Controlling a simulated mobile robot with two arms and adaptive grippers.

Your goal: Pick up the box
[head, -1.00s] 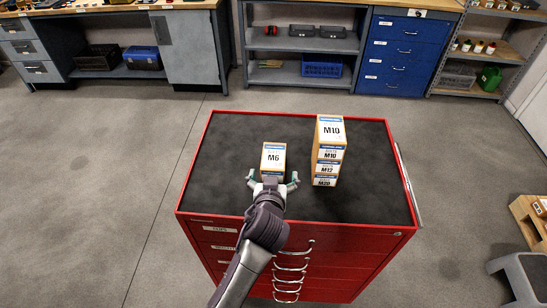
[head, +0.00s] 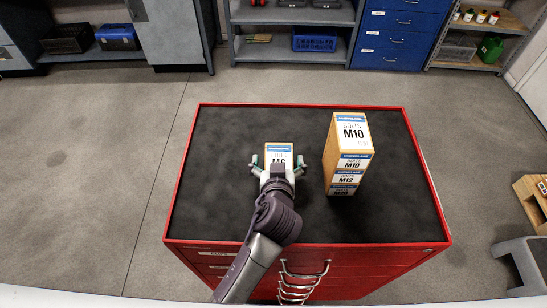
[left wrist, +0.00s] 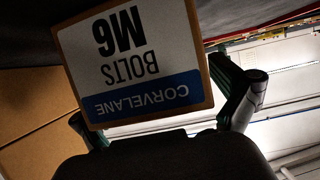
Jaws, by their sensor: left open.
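The M6 bolt box (head: 279,149), tan with a white and blue label, stands on the black mat of the red cabinet (head: 215,190). My left gripper (head: 278,165) is open, with one finger on each side of this box; its wrist hides the lower front. In the left wrist view the box's M6 label (left wrist: 135,60) appears upside down between the two fingers (left wrist: 165,108). I cannot tell whether either finger touches it. My right gripper is out of view.
The mat is clear at the left and at the far right of the stack. Cabinet handles (head: 305,268) stick out at the front. A grey stool (head: 525,262) stands at the right. Shelves with a blue crate (head: 314,43) line the back.

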